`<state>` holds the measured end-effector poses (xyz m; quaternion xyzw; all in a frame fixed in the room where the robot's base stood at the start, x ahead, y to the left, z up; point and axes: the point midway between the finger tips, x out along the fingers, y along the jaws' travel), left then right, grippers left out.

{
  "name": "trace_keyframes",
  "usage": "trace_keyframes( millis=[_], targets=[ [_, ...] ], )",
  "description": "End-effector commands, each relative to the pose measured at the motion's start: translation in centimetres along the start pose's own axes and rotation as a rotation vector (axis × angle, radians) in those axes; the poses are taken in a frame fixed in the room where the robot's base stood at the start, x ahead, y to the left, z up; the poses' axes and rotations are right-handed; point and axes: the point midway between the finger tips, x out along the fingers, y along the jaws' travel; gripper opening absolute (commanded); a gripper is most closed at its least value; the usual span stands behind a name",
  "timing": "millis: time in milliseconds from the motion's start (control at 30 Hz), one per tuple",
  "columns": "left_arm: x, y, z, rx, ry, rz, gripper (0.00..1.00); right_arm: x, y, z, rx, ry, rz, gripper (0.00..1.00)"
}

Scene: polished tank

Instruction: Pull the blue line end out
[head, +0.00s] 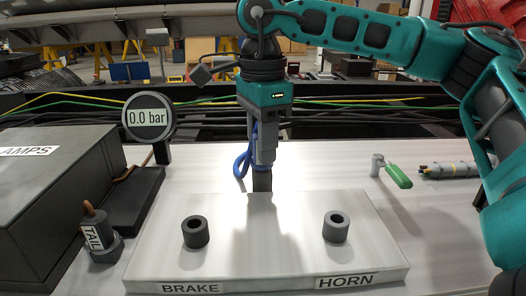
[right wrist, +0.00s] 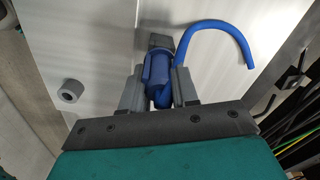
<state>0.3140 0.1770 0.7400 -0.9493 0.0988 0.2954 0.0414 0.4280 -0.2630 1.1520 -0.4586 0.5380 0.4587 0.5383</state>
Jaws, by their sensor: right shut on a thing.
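My right gripper (head: 264,148) points down behind the middle of the pale block (head: 262,270). It is shut on the blue line end (right wrist: 158,72), which sits between the two fingers in the right wrist view. The blue line (right wrist: 236,32) curves away from the grip to a free-looking end; part of its loop shows left of the fingers in the head view (head: 241,164). A dark grey piece (head: 262,181) shows below the fingertips and beyond the blue end in the right wrist view (right wrist: 160,42). I cannot tell whether the blue end is seated in it. My left gripper is out of view.
Two dark, open round sockets stand on the block, by the BRAKE label (head: 195,232) and the HORN label (head: 336,227). A TAIL post (head: 97,233) with a brown plug is at left, near a 0.0 bar gauge (head: 149,117). A green-handled valve (head: 397,175) lies right.

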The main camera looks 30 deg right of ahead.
Motion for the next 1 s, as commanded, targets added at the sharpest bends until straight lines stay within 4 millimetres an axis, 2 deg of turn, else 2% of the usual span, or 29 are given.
trace_keyframes(
  millis=[1000],
  targets=[
    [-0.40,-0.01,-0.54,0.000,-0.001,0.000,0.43,-0.99,-0.02,0.00,0.000,0.000,-0.001,0.00]
  ],
)
